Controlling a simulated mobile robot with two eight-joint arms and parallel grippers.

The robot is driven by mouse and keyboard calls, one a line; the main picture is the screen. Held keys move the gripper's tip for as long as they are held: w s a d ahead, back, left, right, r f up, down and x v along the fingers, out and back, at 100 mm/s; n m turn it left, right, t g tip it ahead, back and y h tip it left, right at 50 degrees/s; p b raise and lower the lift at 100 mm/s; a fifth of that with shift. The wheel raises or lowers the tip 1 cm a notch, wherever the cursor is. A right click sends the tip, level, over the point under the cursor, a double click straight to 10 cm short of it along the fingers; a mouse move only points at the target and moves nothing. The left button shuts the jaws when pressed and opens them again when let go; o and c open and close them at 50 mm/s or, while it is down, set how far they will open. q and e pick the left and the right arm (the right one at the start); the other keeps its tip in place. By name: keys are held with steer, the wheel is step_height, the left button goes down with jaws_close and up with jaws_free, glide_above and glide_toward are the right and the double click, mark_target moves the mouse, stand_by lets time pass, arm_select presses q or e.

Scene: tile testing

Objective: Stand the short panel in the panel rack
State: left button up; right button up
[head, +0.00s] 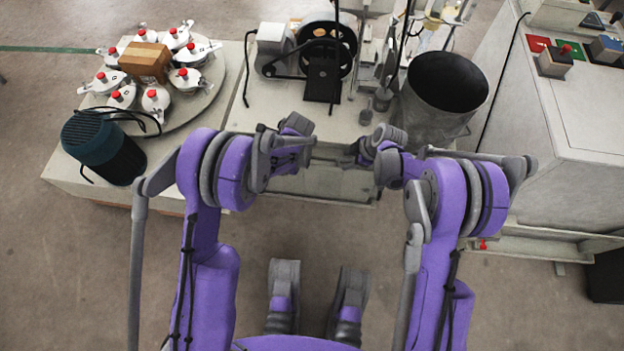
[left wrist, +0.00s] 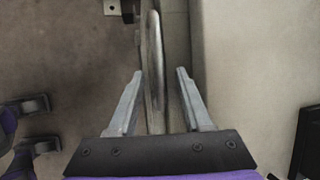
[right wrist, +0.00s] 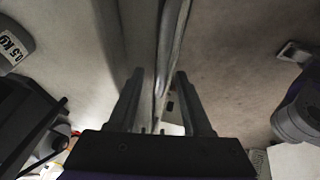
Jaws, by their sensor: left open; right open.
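My left gripper (head: 306,138) and right gripper (head: 352,158) are close together at the front edge of the middle table in the head view. My left gripper (left wrist: 160,73) is open in its wrist view, with a thin, pale, rounded-ended bar or edge (left wrist: 153,60) between its fingers. My right gripper (right wrist: 159,73) is open in its wrist view, and a thin metal edge (right wrist: 172,45) runs between its fingers. I see no clear contact. I cannot tell whether these edges belong to the short panel or the rack; my arms partly hide that area in the head view.
A dark open cylinder (head: 448,80) stands on the right of the middle table (head: 255,115), and a belt-driven machine (head: 323,62) behind. A round tray (head: 211,95) with several white pots and a dark green motor (head: 98,147) stand left. A grey cabinet (head: 568,110) is right.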

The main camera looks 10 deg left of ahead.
arm_select(q)
steer(key=shift+a+f, duration=0.1)
steer(key=shift+f, duration=0.15)
arm_select(e)
steer(key=shift+a+f, duration=0.1)
steer(key=shift+f, duration=0.15)
arm_select(q)
jaws_close()
arm_select(e)
jaws_close()
stand_by(0.9)
